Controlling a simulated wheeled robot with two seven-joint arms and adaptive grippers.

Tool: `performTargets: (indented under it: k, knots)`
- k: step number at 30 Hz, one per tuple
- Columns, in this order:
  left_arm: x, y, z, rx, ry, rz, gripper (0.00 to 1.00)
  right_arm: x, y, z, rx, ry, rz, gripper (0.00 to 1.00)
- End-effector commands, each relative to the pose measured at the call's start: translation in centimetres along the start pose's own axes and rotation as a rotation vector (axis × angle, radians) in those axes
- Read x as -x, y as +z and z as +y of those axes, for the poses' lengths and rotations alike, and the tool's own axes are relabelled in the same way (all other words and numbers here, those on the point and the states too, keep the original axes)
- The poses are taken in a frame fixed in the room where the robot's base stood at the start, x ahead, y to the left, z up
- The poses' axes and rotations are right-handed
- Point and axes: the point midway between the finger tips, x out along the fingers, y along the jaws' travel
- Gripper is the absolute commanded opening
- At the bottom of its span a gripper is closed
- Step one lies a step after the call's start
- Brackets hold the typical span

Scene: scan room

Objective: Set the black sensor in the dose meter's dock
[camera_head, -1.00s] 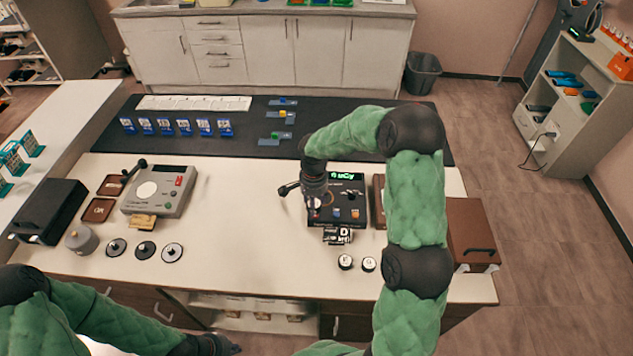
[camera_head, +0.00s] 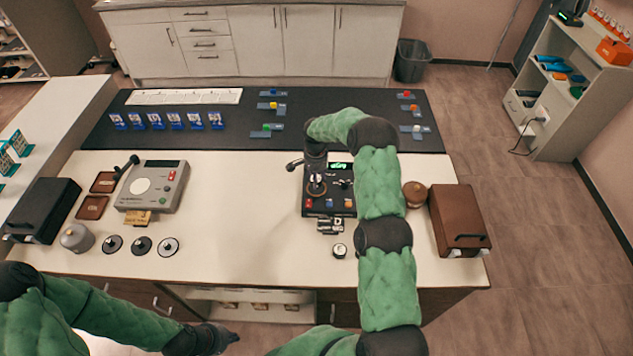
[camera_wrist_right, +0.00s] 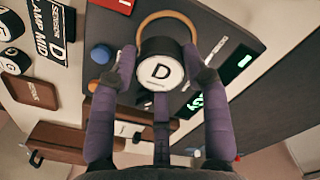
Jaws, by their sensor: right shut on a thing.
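The dose meter (camera_head: 311,208) is a black box with a green lit display on the white worktop, right of centre; its display also shows in the wrist view (camera_wrist_right: 246,61). My right gripper (camera_wrist_right: 160,72) points down over it and is shut on the black sensor (camera_wrist_right: 161,46), a round black puck with a white face marked D. An orange-tan ring (camera_wrist_right: 167,14), apparently the dock's rim, shows behind the sensor. I cannot tell whether the sensor is seated or just above it. My left gripper (camera_head: 212,339) is low at the front edge; its fingers are unclear.
A white-topped puck (camera_head: 339,250) stands before the dose meter. A brown case (camera_head: 459,220) and brown knob-like object (camera_head: 415,193) are at right. The worktop between the meters is clear.

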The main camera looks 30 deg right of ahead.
Motion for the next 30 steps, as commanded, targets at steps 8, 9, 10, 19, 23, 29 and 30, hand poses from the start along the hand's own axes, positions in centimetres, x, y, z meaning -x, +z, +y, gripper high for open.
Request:
performTargets:
  k: [8,9,10,19,23,29,30]
  knots:
    - [0.1,0.0,0.0,0.0,0.0,0.0,0.0,-1.4,-1.1,-0.4,-0.001,0.0,0.001,0.12]
    - [0.2,0.0,0.1,0.0,0.0,0.0,0.0,-1.9,-1.0,-0.4,0.0,0.001,-0.001,0.12]
    - [0.3,0.0,0.1,0.0,0.0,0.0,0.0,-2.3,-1.0,-0.4,0.0,0.001,-0.001,0.12]
    - [0.5,0.0,0.2,0.0,0.0,0.0,0.0,-4.2,-1.1,-0.4,-0.001,-0.002,0.002,0.12]
    - [0.5,0.0,0.2,0.0,0.0,0.0,0.0,-4.2,-1.1,-0.4,-0.001,-0.002,0.002,0.12]
    - [0.1,0.0,0.0,0.0,0.0,0.0,0.0,-4.6,-1.0,-0.4,-0.001,-0.002,0.002,0.12]
    - [0.1,0.0,0.0,0.0,0.0,0.0,0.0,-4.6,-1.0,-0.4,-0.001,-0.001,0.001,0.53]
